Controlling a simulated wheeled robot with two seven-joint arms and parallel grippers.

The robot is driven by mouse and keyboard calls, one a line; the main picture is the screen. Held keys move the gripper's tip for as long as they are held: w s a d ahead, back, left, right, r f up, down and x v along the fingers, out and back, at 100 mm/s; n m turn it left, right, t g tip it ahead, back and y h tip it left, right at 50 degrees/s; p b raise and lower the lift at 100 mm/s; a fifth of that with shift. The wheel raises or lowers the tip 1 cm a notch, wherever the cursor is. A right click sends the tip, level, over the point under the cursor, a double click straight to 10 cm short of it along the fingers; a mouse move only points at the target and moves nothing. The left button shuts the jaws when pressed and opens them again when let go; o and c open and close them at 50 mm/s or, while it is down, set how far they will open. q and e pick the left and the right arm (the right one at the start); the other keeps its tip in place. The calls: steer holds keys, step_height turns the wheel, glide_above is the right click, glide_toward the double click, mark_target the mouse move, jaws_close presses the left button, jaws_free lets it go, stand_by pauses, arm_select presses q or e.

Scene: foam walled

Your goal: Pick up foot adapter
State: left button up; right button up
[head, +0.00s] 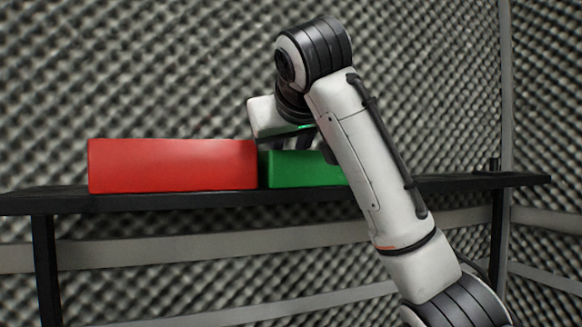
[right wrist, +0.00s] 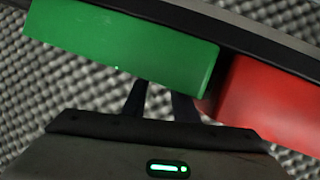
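I cannot make out a foot adapter for certain. A small dark upright piece (head: 493,164) stands at the right end of the shelf; it is too small to identify. My right gripper (head: 287,143) is above the green box (head: 300,169), fingers pointing down. In the right wrist view its two dark fingers (right wrist: 160,98) are apart, with foam wall showing between them. Their tips are hidden behind the edge of the green box (right wrist: 125,45), so I cannot see whether they hold anything. My left gripper is out of view.
A red box (head: 172,165) stands left of the green box on the black shelf (head: 400,190); it also shows in the right wrist view (right wrist: 265,105). My right arm covers the green box's right end. Foam wall (head: 150,70) rises behind. The shelf's right part looks mostly clear.

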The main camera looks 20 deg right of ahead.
steer(key=shift+w, duration=0.15)
steer(key=c, duration=0.6)
jaws_close()
steer(key=shift+r, duration=0.1)
